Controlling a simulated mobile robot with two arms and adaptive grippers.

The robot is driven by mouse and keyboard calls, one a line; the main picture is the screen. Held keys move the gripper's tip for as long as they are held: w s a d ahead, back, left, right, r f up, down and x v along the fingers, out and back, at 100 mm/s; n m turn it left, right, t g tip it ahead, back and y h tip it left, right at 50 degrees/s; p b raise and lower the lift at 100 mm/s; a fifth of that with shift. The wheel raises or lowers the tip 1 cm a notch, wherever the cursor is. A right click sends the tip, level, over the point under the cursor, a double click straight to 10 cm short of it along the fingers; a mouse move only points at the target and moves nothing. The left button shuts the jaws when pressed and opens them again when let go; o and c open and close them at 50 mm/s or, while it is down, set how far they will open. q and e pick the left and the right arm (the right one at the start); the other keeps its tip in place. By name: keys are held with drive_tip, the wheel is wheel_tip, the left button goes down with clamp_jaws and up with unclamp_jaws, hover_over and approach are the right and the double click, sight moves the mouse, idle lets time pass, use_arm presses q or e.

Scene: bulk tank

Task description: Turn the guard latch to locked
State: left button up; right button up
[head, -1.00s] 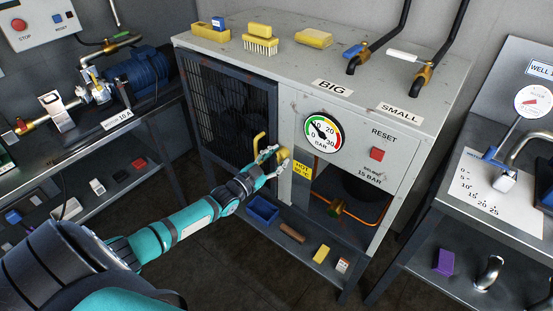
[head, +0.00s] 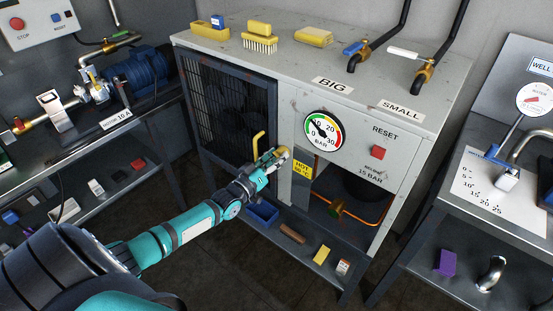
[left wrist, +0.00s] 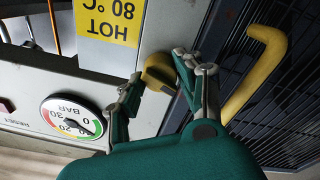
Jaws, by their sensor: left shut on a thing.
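The guard latch is a small yellow piece (left wrist: 158,73) on the grey frame beside the guard door. In the left wrist view it sits between my fingertips. My left gripper (head: 273,158) is shut on it at the right edge of the dark mesh guard (head: 228,115). In the left wrist view the gripper (left wrist: 160,85) has a finger on each side of the latch and hides part of it. The yellow guard handle (head: 258,145) stands just left of the gripper, apart from it. My right gripper is not in view.
A yellow HOT label (head: 302,170) and the pressure gauge (head: 323,131) are right of the latch. A red reset button (head: 377,153) is farther right. Below, a shelf (head: 310,262) holds a blue bin (head: 262,214) and small items. Benches stand on both sides.

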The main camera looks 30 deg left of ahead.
use_arm(q)
drive_tip(key=shift+n+y, duration=0.4)
drive_tip(key=shift+n, duration=1.7)
drive_tip(key=shift+b, duration=0.3)
drive_tip(key=o, duration=1.1)
drive_tip(key=shift+o, duration=0.2)
drive_tip(key=s+a, duration=0.1)
drive_tip(key=s, duration=1.1)
drive_tip(key=shift+f, duration=0.35)
